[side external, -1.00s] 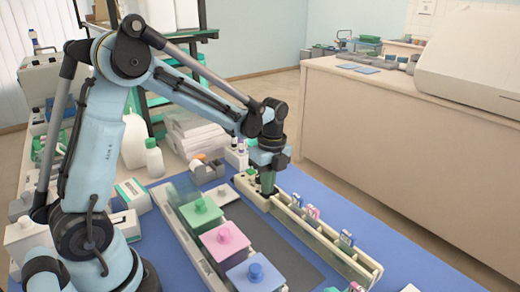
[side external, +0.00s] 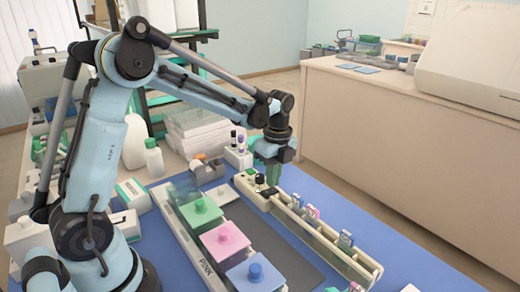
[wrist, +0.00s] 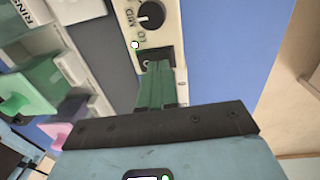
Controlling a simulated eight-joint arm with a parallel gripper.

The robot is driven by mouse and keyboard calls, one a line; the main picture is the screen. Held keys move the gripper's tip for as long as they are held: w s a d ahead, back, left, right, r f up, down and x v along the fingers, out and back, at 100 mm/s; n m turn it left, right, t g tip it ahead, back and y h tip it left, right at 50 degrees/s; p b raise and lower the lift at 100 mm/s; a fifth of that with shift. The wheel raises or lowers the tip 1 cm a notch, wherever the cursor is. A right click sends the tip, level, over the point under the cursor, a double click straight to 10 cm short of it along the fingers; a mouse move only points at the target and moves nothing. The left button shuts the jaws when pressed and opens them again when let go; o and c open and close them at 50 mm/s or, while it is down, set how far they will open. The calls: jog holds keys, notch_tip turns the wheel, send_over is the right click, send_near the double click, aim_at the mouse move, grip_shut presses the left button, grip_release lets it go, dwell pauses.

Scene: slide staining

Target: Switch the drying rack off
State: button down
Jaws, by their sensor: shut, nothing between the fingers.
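The drying rack (side external: 320,238) is a long cream trough on the blue mat, with several slide holders standing in it. Its control panel is at the far end. In the wrist view the panel (wrist: 171,35) has a black dial (wrist: 151,14) marked MID and LO, a small pale round lamp (wrist: 135,45), and a black rocker switch (wrist: 153,56). My gripper (side external: 271,184) has green fingers, shut and empty, over this end of the rack. In the wrist view the fingertips (wrist: 157,66) are at the switch and cover part of it. I cannot tell whether they touch it.
Staining jars with green (side external: 201,205), pink (side external: 224,237) and blue (side external: 255,271) lids stand in a row left of the rack. A dark strip of mat separates them. Small bottles (side external: 238,148) and a tape dispenser (side external: 208,170) stand behind. Blue mat to the right is clear.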

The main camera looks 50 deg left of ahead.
aim_at(277, 190)
notch_tip(277, 190, up, 13)
jog(key=w, duration=0.1)
jog(key=shift+w+f, duration=0.15)
jog(key=shift+w, duration=0.1)
dwell(0.3)
jog(key=shift+s+g, duration=0.3)
jog(key=shift+s, duration=0.4)
jog(key=f, duration=0.4)
jog(key=s+f, duration=0.1)
jog(key=f, duration=0.9)
jog(key=shift+s, duration=0.4)
